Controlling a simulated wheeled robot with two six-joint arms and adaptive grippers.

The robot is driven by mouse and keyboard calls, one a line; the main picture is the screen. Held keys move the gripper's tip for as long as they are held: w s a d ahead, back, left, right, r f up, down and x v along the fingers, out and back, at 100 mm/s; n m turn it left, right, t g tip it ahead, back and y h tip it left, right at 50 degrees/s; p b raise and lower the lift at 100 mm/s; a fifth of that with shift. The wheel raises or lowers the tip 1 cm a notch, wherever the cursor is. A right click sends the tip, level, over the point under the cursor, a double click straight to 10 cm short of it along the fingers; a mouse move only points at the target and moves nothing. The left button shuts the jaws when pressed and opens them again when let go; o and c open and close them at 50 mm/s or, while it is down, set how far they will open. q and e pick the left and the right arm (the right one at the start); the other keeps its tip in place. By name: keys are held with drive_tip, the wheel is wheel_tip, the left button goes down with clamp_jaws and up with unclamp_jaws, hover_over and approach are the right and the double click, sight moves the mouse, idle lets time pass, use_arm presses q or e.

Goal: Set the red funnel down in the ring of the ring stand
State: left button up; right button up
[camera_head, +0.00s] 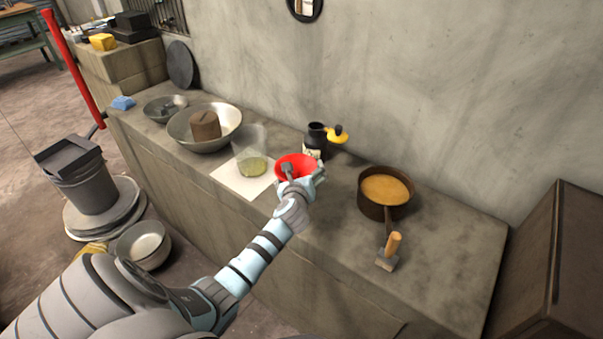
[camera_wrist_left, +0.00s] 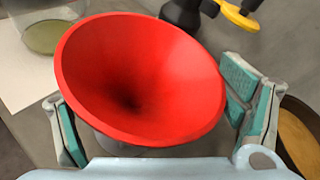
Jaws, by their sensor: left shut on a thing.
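The red funnel (camera_head: 296,163) is in my left gripper (camera_head: 299,182), above the stone counter, wide mouth up. In the left wrist view the funnel (camera_wrist_left: 140,75) fills the middle, between the two fingers of my left gripper (camera_wrist_left: 155,120). Its spout is hidden below the cone. I cannot make out a ring stand for certain. A black bottle-shaped thing (camera_head: 316,137) with a yellow part (camera_head: 337,135) stands just behind the funnel; its lower part is partly hidden. My right gripper is in neither view.
A clear jar with yellowish contents (camera_head: 252,165) stands on a white sheet (camera_head: 226,182) left of the funnel. A brown pan (camera_head: 370,207) and a wooden-handled mallet (camera_head: 388,252) lie to the right. A large metal bowl (camera_head: 232,118) is farther left.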

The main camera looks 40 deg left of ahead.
use_arm(q)
drive_tip(key=o, duration=1)
drive_tip(key=v, duration=1.2)
